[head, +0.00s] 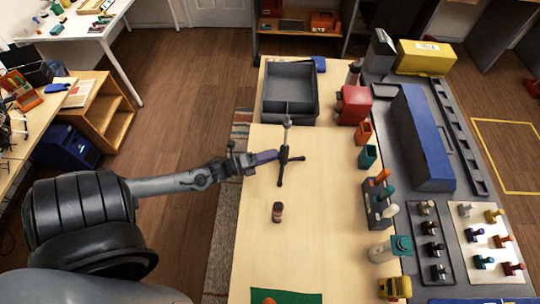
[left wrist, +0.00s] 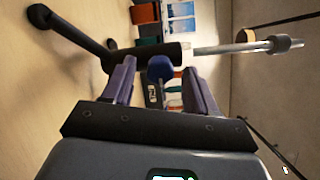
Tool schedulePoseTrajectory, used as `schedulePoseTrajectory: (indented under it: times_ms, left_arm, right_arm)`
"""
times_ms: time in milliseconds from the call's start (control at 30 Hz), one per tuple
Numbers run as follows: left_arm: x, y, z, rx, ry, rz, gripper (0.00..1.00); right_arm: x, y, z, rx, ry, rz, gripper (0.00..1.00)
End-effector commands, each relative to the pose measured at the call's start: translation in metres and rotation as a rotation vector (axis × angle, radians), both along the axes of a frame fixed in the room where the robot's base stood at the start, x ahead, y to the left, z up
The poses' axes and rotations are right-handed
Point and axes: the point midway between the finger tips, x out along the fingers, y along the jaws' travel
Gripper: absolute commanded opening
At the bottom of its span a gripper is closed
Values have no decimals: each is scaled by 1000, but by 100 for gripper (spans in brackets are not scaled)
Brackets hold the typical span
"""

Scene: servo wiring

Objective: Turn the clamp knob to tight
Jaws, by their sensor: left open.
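A small stand (head: 283,158) with dark tripod feet and an upright metal rod is on the pale workbench. In the left wrist view its dark collar (left wrist: 140,53) and metal rod (left wrist: 225,49) run across beyond my fingers. The blue clamp knob (left wrist: 160,68) faces my left wrist camera. My left gripper (head: 268,156) reaches the stand from the left, its purple fingers level with the collar. In the left wrist view, the open fingers (left wrist: 159,75) are on either side of the knob, with gaps visible. The knob is hard to make out in the head view. My right gripper is out of view.
A dark cylinder with an orange-brown band (head: 278,212) stands in front of the stand. A grey divided tray (head: 290,88) lies behind it. A red box (head: 353,105), coloured holders and a tool rack (head: 379,203) line the right side. Bench around the stand is clear.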

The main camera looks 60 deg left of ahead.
Motion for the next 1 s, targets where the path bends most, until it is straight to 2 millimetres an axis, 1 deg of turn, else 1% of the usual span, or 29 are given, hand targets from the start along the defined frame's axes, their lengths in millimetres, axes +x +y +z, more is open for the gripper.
schedulePoseTrajectory:
  times_ms: [167, 400, 600, 733, 1000]
  left_arm:
    - [-24, 5, -1, 0, 5, -1, 58]
    - [-64, 14, -1, 1, 4, -1, 58]
    - [-89, 20, -1, 0, 2, 0, 58]
    - [-97, 22, 0, 1, 1, 0, 58]
    - [-100, 23, 0, 1, 0, 0, 58]
  right_arm:
    - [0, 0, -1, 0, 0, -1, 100]
    - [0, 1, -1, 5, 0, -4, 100]
    - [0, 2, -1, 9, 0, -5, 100]
    - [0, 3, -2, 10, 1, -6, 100]
    - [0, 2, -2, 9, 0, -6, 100]
